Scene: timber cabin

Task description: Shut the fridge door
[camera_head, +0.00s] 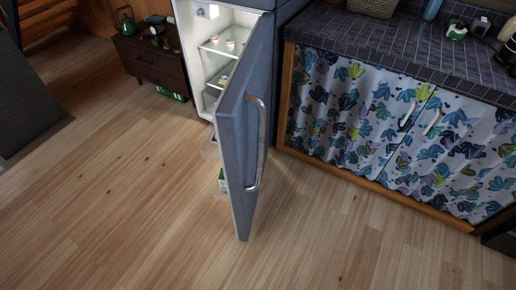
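The fridge (205,52) stands at the top centre with its white inside showing, and a few small items sit on its shelves. Its blue-grey door (236,150) is wide open and juts out towards me over the floor. A long metal door handle (261,143) runs up the door's outer face, on the right. Door shelves with items show at the door's left edge, mostly hidden behind it. Neither of my grippers shows in the head view.
A tiled counter (400,55) with a leaf-patterned curtain front (390,130) stands right of the door. A dark wooden cabinet (150,65) with a green kettle (126,22) is left of the fridge. The wooden floor (110,200) in front and left is clear.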

